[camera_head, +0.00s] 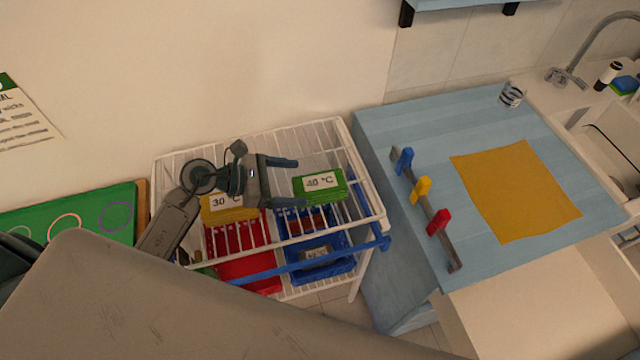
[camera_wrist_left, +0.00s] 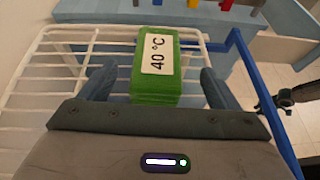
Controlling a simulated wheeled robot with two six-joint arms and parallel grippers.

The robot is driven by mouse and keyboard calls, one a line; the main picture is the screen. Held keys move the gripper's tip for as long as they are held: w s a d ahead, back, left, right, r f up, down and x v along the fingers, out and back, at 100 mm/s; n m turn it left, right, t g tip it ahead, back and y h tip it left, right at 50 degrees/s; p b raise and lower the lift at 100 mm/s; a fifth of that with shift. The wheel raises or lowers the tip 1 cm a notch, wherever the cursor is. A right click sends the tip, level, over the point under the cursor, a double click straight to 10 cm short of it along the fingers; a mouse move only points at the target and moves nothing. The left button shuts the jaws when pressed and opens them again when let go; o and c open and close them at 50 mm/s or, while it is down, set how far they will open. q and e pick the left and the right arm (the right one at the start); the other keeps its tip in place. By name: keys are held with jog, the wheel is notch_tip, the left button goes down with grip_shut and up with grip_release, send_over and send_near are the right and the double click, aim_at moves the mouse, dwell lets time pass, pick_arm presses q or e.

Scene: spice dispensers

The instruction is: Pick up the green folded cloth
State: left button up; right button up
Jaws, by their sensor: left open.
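The green folded cloth (camera_head: 319,186) lies on the right part of the white wire rack's top, with a white "40 °C" label on it. In the left wrist view the cloth (camera_wrist_left: 155,85) lies ahead, with its near end between or just beyond the fingertips. My left gripper (camera_head: 291,182) is open and empty, just left of the cloth in the head view. In the wrist view its fingers (camera_wrist_left: 157,82) stand on either side of the cloth's near end, apart from it. My right gripper is not in view.
A yellow cloth labelled "30 °C" (camera_head: 228,207) lies left on the rack (camera_head: 372,199), partly behind my arm. Red (camera_head: 246,269) and blue (camera_head: 322,267) bins sit below. A blue rail (camera_head: 300,264) runs along the front. A blue counter (camera_head: 400,125) with pegs stands right.

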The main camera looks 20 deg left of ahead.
aim_at(317, 183)
pick_arm(q)
jog(key=shift+w+d, duration=0.15)
jog(key=shift+d, duration=0.15)
jog(key=shift+w+d+f+p, duration=0.15)
jog(key=shift+w+d+p, duration=0.2)
jog(key=shift+p, duration=0.25)
jog(key=p+x, duration=0.2)
jog(key=x, duration=0.1)
jog(key=shift+w+d+f, duration=0.25)
jog(key=shift+d+f, duration=0.2)
jog(key=c, duration=1.1)
